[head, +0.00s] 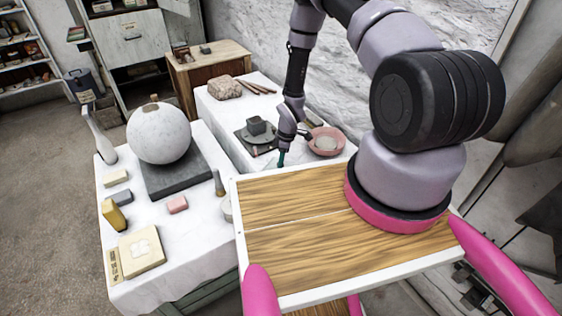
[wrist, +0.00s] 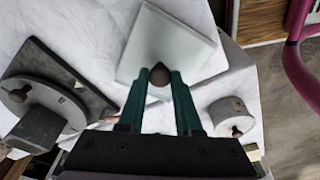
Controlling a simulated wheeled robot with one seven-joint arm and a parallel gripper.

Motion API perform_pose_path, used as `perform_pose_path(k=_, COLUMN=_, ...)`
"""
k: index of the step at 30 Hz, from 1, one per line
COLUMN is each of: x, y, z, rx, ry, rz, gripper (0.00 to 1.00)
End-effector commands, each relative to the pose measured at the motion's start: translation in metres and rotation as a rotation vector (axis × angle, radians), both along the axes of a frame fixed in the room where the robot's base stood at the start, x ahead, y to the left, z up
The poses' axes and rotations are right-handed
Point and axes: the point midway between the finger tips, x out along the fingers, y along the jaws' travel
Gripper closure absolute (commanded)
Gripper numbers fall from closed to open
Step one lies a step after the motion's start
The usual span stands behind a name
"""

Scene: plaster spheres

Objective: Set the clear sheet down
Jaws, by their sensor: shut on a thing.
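The clear sheet (wrist: 158,35) is a pale, slightly greenish square with a small dark brown knob (wrist: 160,82), seen in the wrist view. My gripper (wrist: 160,76) has its green fingers shut on that knob. The sheet extends past the fingertips, over white cloth (wrist: 85,22). I cannot tell whether it touches the cloth. In the head view my gripper (head: 281,158) points down at the far white table, just behind the wooden board. The sheet cannot be made out there.
A dark slab (wrist: 85,97) with a round grey disc and block lies left of the sheet in the wrist view; a white round piece (wrist: 230,112) lies right. The head view shows a pink bowl (head: 326,142) near my gripper and a large plaster sphere (head: 158,133) on the nearer table.

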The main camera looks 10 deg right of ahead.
Motion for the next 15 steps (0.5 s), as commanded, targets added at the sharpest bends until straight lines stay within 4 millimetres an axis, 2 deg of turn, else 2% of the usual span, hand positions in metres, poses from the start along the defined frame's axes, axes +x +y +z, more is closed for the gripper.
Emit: perform_pose_path(k=15, x=0.0, y=0.0001, z=-0.0044, rx=0.0, ry=0.0, rz=0.001, gripper=1.0)
